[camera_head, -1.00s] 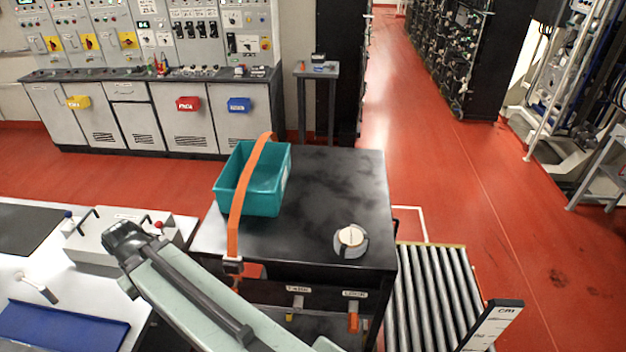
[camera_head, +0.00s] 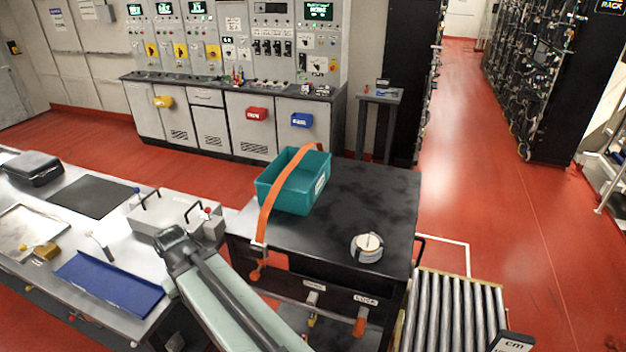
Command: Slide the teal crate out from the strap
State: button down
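The teal crate (camera_head: 307,190) sits on the left part of a black cart top (camera_head: 345,245). An orange strap (camera_head: 272,205) runs over the crate's left part, from the far edge down to the cart's front edge, where its end hangs by an orange knob. The crate looks upright and open-topped; its inside is only partly seen. My arm reaches up from the bottom of the picture, and my gripper (camera_head: 178,243) is at its dark end, left of the cart and apart from the crate and strap. Its fingers are not clear enough to read.
A round white-topped object (camera_head: 368,246) stands on the cart's front right. A roller conveyor (camera_head: 455,310) lies at right. A white workbench with a grey box (camera_head: 175,212) and blue tray (camera_head: 108,284) is at left. Red floor is clear behind.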

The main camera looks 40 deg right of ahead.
aim_at(299, 194)
jog(key=i, duration=0.85)
jog(key=z, duration=0.2)
jog(key=k, duration=0.8)
jog(key=u, duration=0.25)
jog(key=i, duration=0.8)
jog(key=z, duration=0.15)
